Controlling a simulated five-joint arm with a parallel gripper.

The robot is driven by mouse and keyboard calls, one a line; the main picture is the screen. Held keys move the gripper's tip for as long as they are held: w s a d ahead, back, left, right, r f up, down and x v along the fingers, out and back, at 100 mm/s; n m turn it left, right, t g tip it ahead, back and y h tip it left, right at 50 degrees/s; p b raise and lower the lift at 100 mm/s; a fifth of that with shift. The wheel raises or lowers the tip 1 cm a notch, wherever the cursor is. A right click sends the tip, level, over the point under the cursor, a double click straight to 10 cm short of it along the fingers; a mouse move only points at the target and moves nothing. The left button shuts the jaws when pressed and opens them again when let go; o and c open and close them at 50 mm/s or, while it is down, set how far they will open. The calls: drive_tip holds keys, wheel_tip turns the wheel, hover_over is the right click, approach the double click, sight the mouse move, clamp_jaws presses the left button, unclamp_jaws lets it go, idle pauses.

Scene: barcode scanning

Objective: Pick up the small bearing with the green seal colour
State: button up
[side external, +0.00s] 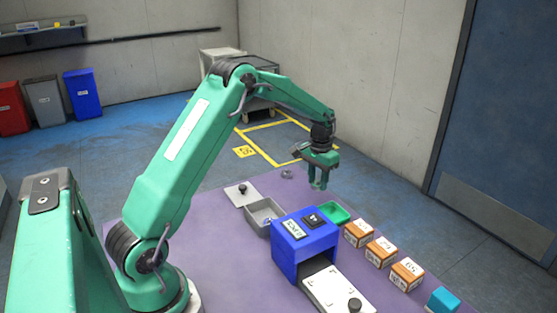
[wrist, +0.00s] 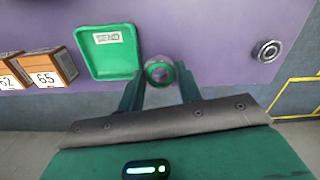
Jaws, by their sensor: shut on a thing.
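My gripper (side external: 318,181) is raised a little above the far end of the purple mat. In the wrist view my gripper (wrist: 160,84) is shut on a small round bearing (wrist: 158,71) with a green ring, held between the fingertips. The held bearing is too small to make out in the side view. A second bearing (wrist: 267,51), metallic with a dark centre, lies on the mat to the right in the wrist view. It also shows in the side view as a small grey ring (side external: 287,174), left of my gripper.
A green tray (side external: 343,218) with a label stands near my gripper, behind a blue machine (side external: 291,262). A grey bin (side external: 251,222) is left of it. Several numbered boxes (side external: 358,239) line the right side. The purple mat (side external: 215,262) is bare at the front left.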

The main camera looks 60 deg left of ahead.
drive_tip(key=s+d+r, duration=0.1)
drive_tip(key=d+r, duration=0.4)
drive_tip(key=d, duration=0.3)
drive_tip(key=shift+s, duration=0.3)
